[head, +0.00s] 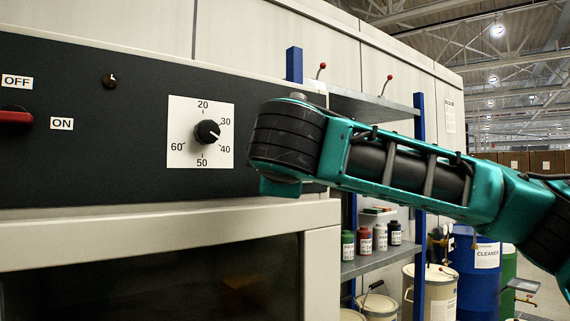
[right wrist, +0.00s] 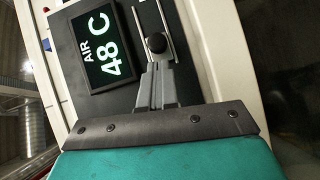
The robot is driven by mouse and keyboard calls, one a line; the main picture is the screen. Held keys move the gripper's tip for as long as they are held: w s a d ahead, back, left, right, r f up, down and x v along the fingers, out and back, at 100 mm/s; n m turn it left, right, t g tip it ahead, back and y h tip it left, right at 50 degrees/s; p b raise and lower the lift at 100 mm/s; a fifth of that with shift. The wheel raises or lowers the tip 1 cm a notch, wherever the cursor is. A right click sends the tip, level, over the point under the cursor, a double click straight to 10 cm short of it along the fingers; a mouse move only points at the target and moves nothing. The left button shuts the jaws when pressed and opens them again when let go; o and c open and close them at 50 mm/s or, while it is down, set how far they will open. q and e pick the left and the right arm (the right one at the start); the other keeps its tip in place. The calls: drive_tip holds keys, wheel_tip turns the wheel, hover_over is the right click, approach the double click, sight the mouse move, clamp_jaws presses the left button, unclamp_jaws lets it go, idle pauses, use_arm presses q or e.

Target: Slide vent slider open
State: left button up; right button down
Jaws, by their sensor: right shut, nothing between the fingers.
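The vent slider shows in the right wrist view as a round black knob (right wrist: 157,43) on a pale, narrow track with two rails (right wrist: 168,18). My right gripper (right wrist: 158,66) is shut and empty, its fingertips right at the lower edge of the knob in that picture. I cannot tell whether they touch it. In the head view my right arm reaches in from the right, and its gripper and the slider do not show. My left gripper is in neither view.
A display (right wrist: 105,48) reading AIR 48 C sits beside the track. In the head view, the dark panel carries a dial (head: 207,132) and a red switch (head: 16,117) by the ON and OFF labels. A shelf (head: 372,262) with bottles and drums stands behind my arm.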

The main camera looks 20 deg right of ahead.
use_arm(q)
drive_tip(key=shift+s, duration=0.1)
use_arm(e)
drive_tip(key=shift+w+d+f, duration=0.1)
drive_tip(key=shift+w+d, duration=0.2)
drive_tip(key=shift+d, duration=0.1)
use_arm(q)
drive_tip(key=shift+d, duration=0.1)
use_arm(e)
drive_tip(key=d, duration=0.1)
drive_tip(key=w+d, duration=0.1)
drive_tip(key=d, duration=0.3)
drive_tip(key=shift+w+d, duration=0.15)
drive_tip(key=shift+w, duration=0.2)
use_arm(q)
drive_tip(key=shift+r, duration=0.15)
